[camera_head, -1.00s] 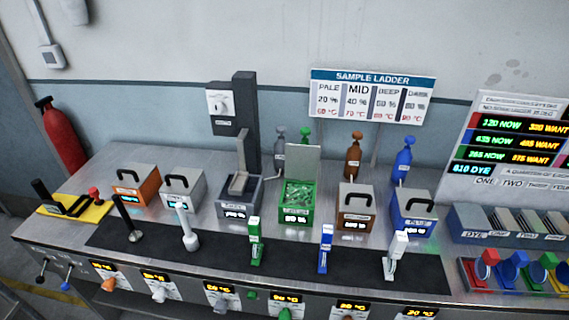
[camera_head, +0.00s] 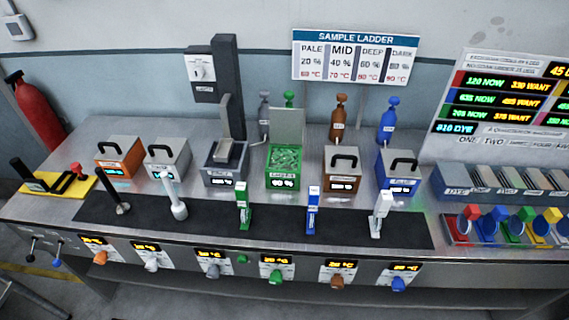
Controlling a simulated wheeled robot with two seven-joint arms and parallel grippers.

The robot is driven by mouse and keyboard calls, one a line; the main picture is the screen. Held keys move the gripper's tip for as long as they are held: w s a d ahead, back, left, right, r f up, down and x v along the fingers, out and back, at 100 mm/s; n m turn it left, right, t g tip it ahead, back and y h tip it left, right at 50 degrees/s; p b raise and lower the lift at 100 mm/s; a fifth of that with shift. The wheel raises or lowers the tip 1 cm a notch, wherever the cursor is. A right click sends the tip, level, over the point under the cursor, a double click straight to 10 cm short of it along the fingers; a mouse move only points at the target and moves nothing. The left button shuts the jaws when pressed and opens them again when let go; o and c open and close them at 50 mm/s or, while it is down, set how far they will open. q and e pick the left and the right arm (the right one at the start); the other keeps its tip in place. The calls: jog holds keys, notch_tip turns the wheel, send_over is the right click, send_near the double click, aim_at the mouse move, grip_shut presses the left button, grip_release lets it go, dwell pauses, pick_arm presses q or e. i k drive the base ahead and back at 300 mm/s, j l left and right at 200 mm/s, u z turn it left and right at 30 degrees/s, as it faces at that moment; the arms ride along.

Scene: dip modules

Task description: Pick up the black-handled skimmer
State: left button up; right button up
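A tool with an upright black handle (camera_head: 112,188) stands at the left end of the dark mat (camera_head: 275,222) on the steel bench. It looks like the black-handled skimmer, though its lower end is small and hard to make out. A white-handled tool (camera_head: 173,195) stands just right of it. Further right on the mat stand a green tool (camera_head: 243,207), a blue tool (camera_head: 313,210) and another white tool (camera_head: 380,213). Neither of my grippers shows in this view.
Behind the mat stand an orange box (camera_head: 121,158), a grey box (camera_head: 168,159), an open green bin (camera_head: 284,168), a brown box (camera_head: 341,170) and a blue box (camera_head: 397,174). A yellow plate (camera_head: 45,181) with black parts lies far left. Knobs line the bench front.

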aim_at(123, 209)
jog(key=u, duration=1.45)
